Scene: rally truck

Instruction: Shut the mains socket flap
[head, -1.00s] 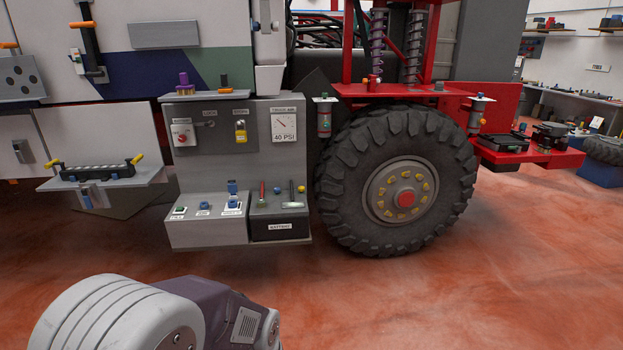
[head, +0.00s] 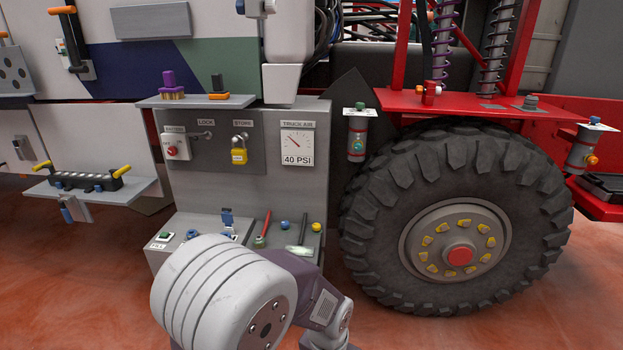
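A small blue flap (head: 227,215) stands raised at the back of a white-labelled blue socket on the sloped grey panel (head: 182,228) low on the truck's side. It looks like the mains socket flap, but its label cannot be read now. A white and purple-grey link of my own arm (head: 225,290) covers the front of this panel and part of the socket area. Neither of my grippers shows in the head view, so I cannot see what they hold.
Above the panel are a red battery switch (head: 171,151), a yellow padlock (head: 239,156) and an air gauge (head: 297,144). A shelf (head: 205,101) juts out over them. A large tyre (head: 375,225) stands to the right. Red floor lies open in front.

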